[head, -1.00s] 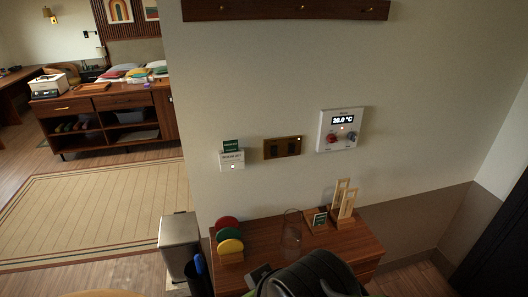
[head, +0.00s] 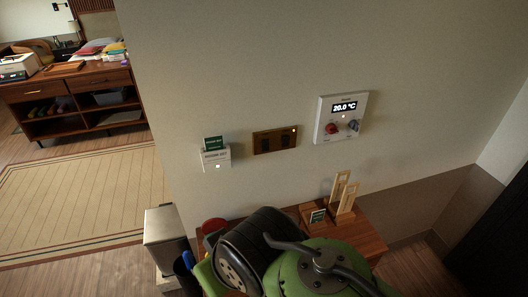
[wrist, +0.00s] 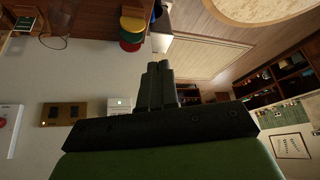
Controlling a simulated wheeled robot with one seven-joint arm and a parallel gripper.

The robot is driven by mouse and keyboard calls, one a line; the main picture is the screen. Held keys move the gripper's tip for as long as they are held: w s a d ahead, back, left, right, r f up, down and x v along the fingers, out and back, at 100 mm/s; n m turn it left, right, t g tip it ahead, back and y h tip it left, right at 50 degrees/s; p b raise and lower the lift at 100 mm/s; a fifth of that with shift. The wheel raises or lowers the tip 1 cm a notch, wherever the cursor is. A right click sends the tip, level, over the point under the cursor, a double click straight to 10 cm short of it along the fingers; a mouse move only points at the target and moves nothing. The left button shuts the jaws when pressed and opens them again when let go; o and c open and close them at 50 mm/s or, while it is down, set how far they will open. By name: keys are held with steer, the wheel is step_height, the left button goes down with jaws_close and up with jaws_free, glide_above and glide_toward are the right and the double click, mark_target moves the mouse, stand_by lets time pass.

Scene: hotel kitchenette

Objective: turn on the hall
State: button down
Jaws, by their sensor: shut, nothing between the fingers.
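A brass switch plate (head: 275,140) with two dark rockers and a small light at its upper right is on the wall in the head view. It also shows at the left of the wrist view, where the brass plate (wrist: 63,114) appears turned over. Whether a rocker is pressed is too small to tell. The labels cannot be read. My gripper (wrist: 158,68) is shut and empty in the wrist view, to the right of the plate and apart from it. In the head view my green and black arm fills the bottom, and the fingers are hidden.
A white card holder (head: 216,158) is left of the plate, and a thermostat (head: 341,118) reading 20.0 °C is right of it. Below, a wooden cabinet (head: 372,237) bears a wooden stand (head: 342,198). A metal bin (head: 165,238) stands at its left.

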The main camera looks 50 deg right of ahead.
steer(key=w+d+f+m+t+b, duration=0.3)
steer(key=w+d+f+m+b, duration=0.15)
steer(key=w+m, duration=0.4)
steer(key=w+d+f+m+t+b, duration=0.2)
steer(key=w+d+f+m+b, duration=0.3)
steer(key=m, duration=0.7)
steer(key=s+d+r+m+t+h+b, duration=0.1)
steer(key=d+m+h, duration=0.3)
steer(key=d+m, duration=0.5)
steer(key=s+d+r+m+t+h+b, duration=0.1)
steer(key=s+d+m+t+h+b, duration=0.1)
steer(key=d+m, duration=0.7)
steer(key=shift+s+r+m+t+h, duration=0.4)
steer(key=shift+s+m+h, duration=0.4)
steer(key=shift+m, duration=0.45)
steer(key=shift+w, duration=0.2)
